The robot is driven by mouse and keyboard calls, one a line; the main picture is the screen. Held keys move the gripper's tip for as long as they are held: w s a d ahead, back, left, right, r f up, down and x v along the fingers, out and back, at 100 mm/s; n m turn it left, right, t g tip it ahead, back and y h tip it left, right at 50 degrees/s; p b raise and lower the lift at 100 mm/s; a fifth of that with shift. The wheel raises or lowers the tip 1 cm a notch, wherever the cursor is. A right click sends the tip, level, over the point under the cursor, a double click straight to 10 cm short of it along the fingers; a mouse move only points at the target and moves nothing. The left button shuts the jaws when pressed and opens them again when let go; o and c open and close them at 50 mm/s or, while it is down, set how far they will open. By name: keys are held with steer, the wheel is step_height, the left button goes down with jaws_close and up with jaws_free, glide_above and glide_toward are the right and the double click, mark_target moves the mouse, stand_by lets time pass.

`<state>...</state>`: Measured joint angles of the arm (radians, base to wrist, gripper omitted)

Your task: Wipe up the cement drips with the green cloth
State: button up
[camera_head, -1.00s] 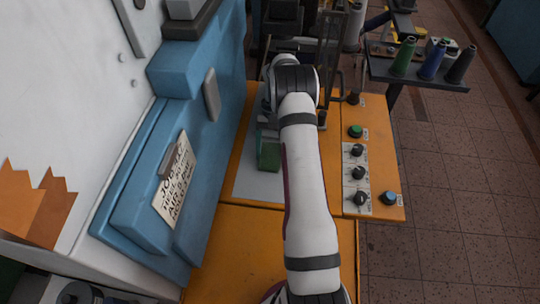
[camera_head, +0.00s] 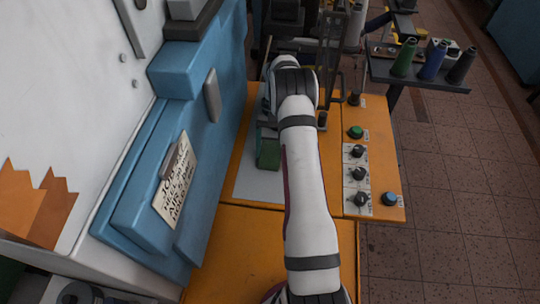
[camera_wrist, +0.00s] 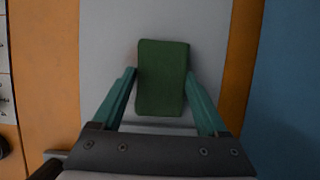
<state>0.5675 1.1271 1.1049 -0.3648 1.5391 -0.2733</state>
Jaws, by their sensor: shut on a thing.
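The green cloth (camera_wrist: 162,77) is a folded, block-like pad in the wrist view, over a pale grey sheet (camera_wrist: 107,45). My gripper (camera_wrist: 161,84) has its two teal fingers against the cloth's left and right sides and is shut on it. In the head view the cloth (camera_head: 268,154) shows just left of my arm, over the grey sheet. I cannot tell whether it touches the sheet. A faint brownish patch (camera_wrist: 131,56) shows on the sheet at the cloth's left edge; I cannot tell if it is cement. No other drips can be made out.
The orange bench (camera_head: 230,228) surrounds the sheet. A blue machine housing (camera_head: 140,205) with a note (camera_head: 175,180) rises close on the left. Knobs (camera_head: 358,174) and a green button (camera_head: 355,131) line the right edge. Thread spools (camera_head: 432,60) stand on a shelf at back right.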

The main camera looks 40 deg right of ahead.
mark_target(269, 164)
steer(key=shift+s+a, duration=1.35)
steer(key=shift+s, duration=0.05)
steer(key=shift+r, duration=4.1)
